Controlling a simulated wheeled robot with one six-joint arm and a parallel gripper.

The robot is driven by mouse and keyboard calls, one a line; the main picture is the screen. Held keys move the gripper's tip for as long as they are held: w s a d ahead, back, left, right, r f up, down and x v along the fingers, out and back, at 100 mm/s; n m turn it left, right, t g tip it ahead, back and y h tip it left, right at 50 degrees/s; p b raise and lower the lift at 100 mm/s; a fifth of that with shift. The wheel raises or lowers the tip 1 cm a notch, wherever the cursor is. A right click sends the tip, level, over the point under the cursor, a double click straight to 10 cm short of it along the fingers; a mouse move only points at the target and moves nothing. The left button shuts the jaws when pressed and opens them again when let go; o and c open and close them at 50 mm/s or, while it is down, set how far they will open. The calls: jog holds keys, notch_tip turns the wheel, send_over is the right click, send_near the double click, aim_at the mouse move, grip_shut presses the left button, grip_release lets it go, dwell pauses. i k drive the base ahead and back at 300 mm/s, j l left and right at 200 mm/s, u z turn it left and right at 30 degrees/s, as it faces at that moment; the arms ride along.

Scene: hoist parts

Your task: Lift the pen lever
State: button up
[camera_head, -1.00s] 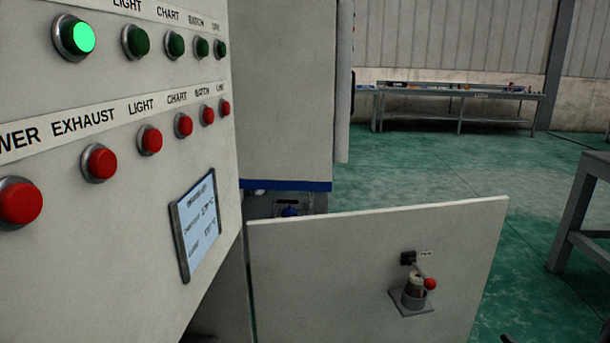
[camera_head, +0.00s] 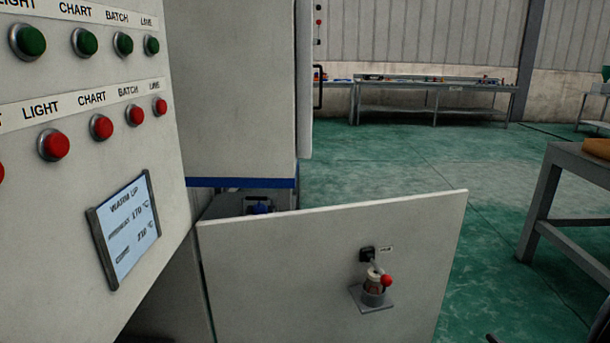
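The pen lever is a short lever with a red ball knob (camera_head: 387,281). It slopes down and to the right from a dark mount (camera_head: 367,254) on a low pale panel (camera_head: 300,262). A small label (camera_head: 386,249), too small to read clearly, sits beside the mount. Just below, a small round holder with a brownish thing in it (camera_head: 374,293) stands on a grey bracket (camera_head: 372,306), partly overlapped by the lever. My gripper cannot be made out in this view. A small dark shape at the bottom edge is too cut off to identify.
A control panel (camera_head: 95,155) with green and red buttons and a display (camera_head: 125,226) reading "WARM UP" fills the left. A tall cabinet (camera_head: 235,95) stands behind the low panel. A table (camera_head: 565,175) is at right. Green floor (camera_head: 440,165) is open between.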

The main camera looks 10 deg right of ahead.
aim_at(386, 280)
jog(key=l+u, duration=0.4)
jog(key=l, duration=1.55)
jog(key=l+u, duration=0.3)
jog(key=k+l+u, duration=0.1)
jog(key=l+u, duration=0.25)
jog(key=j, duration=0.1)
